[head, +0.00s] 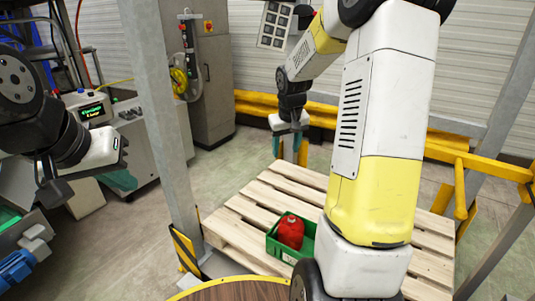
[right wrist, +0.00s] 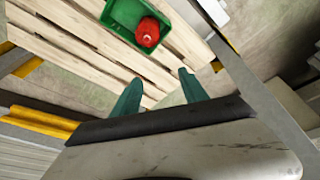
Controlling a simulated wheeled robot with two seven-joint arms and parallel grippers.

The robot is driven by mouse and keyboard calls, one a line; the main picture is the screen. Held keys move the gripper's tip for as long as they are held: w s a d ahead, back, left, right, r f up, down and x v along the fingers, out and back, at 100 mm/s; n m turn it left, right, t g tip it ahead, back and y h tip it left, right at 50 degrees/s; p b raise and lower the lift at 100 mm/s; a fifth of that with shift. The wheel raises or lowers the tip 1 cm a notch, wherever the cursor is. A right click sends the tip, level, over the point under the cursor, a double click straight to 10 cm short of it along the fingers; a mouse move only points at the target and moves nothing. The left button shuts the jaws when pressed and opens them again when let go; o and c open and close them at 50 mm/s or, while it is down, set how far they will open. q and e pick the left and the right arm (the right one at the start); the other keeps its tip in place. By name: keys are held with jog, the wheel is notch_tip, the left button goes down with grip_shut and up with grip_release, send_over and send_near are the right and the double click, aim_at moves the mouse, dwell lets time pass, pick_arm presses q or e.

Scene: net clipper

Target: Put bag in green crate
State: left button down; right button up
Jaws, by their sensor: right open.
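A red bag (head: 291,231) sits inside the small green crate (head: 272,246) on the wooden pallet. The right wrist view also shows the red bag (right wrist: 147,33) at one end of the green crate (right wrist: 113,12). My right gripper (head: 288,147) is above the far side of the pallet, apart from the crate. Its teal fingers are spread with nothing between them, as the right wrist view (right wrist: 158,85) shows. My left gripper (head: 120,181) is far left, away from the pallet. Its teal fingertips show, but the gap between them cannot be made out.
The wooden pallet (head: 237,232) has bare slats around the crate. A grey post (head: 162,110) stands left of it. Yellow rails (head: 462,160) run behind and to the right. A round brown tabletop (head: 235,291) is at the bottom. Machines and a grey cabinet (head: 212,90) stand at the back left.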

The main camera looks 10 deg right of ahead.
jog(key=s+a+r+t, duration=0.2)
jog(key=s+a+r, duration=0.3)
jog(key=s+r, duration=0.6)
jog(key=s+a+r+y, duration=0.1)
jog(key=s+a, duration=0.1)
jog(key=s, duration=0.5)
jog(key=s+a+r+t+y, duration=0.1)
jog(key=s+a, duration=0.2)
jog(key=s, duration=0.5)
jog(key=shift+y, duration=0.4)
